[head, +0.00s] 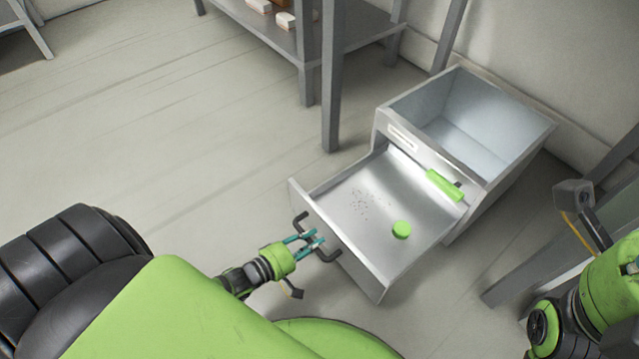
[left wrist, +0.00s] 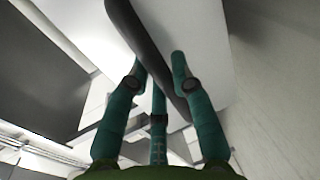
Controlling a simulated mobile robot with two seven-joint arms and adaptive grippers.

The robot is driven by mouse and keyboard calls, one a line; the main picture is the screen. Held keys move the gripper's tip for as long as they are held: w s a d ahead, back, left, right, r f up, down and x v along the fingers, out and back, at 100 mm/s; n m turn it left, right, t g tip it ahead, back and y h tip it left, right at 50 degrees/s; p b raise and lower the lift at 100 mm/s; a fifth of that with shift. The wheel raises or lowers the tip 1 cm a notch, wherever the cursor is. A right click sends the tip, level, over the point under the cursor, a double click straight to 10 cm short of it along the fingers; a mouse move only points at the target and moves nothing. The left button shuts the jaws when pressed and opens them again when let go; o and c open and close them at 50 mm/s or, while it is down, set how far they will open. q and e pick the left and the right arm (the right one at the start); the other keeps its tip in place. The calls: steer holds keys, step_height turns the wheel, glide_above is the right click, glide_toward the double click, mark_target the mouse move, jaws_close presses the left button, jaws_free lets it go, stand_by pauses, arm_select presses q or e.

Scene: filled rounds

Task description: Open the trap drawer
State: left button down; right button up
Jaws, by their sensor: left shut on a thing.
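The trap drawer (head: 340,237) is a shallow grey metal tray, pulled well out of a low grey cabinet (head: 515,165). A dark bar handle (head: 331,256) is on its front. My left gripper (head: 316,241) has its teal fingers closed around the handle. In the left wrist view the handle (left wrist: 133,30) runs between the fingers of the left gripper (left wrist: 165,70). My right gripper's fingers are not visible; only part of that arm shows at lower right.
A green cylinder (head: 444,185) is at the drawer's back end, by the cabinet face. The cabinet has an open bin on top. A grey shelf post (head: 331,90) stands behind the drawer. Grey table legs (head: 520,285) are at the right. The floor (head: 130,130) at left is clear.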

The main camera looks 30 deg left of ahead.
arm_select(q)
steer(key=shift+f+v, duration=0.15)
steer(key=shift+v, duration=0.6)
steer(key=shift+f+v, duration=0.15)
steer(key=shift+v, duration=0.55)
steer(key=c, duration=1)
jaws_free()
steer(key=shift+c, duration=0.2)
steer(key=shift+o, duration=0.2)
step_height(320, 180, up, 9)
steer(key=shift+r, duration=0.6)
steer(key=shift+c, duration=0.2)
steer(key=shift+f, duration=0.15)
